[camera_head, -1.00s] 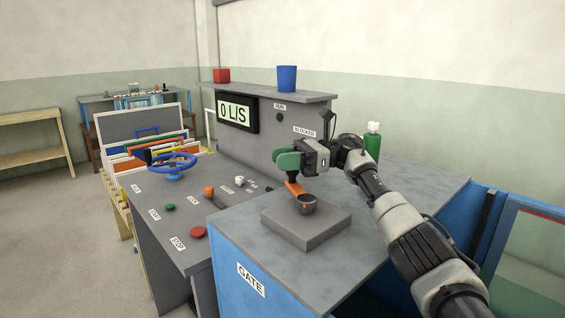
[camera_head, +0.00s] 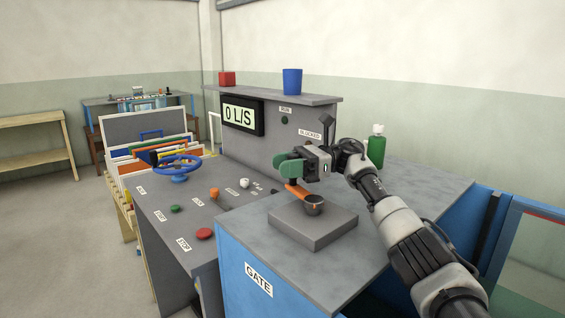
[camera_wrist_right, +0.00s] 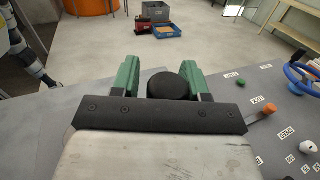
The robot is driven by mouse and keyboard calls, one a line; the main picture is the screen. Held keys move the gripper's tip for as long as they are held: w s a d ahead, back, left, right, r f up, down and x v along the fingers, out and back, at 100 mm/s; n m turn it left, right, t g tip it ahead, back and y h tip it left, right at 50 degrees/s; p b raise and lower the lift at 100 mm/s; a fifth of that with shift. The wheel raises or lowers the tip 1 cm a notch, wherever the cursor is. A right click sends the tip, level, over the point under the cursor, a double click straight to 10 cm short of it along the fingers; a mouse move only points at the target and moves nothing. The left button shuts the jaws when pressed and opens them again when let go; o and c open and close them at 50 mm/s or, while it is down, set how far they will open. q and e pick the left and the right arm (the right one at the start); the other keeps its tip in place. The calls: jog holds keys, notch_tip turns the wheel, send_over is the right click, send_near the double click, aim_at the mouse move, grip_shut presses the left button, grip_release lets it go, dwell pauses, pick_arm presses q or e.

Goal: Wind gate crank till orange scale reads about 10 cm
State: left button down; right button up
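The gate crank (camera_head: 298,190) is an orange arm with a dark hub on a grey block, on the bench marked GATE. My right gripper (camera_head: 288,167) comes in from the right and hangs over the arm's outer end. In the right wrist view its green fingers (camera_wrist_right: 162,78) stand on either side of the crank's dark round knob (camera_wrist_right: 172,85). A thin gap shows at the left finger, but the gripper appears closed on the knob. The gripper hides the knob in the head view. The orange scale cannot be made out. My left gripper is out of view.
A display (camera_head: 243,116) reads 0 L/S. The console has a blue handwheel (camera_head: 178,168), a red button (camera_head: 205,234), a green button (camera_head: 176,209) and an orange knob (camera_head: 214,192). A green bottle (camera_head: 376,148) stands behind my right arm. A blue cup (camera_head: 292,82) stands on the shelf.

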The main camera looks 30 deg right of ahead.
jog(key=shift+o, duration=1.1)
jog(key=shift+s+d+r, duration=0.25)
jog(key=shift+s+r, duration=0.05)
jog(key=shift+s, duration=0.1)
jog(key=d, duration=0.5)
jog(key=shift+d+r, duration=0.1)
jog(key=shift+d, duration=0.2)
jog(key=shift+s+d, duration=0.2)
jog(key=shift+d, duration=0.6)
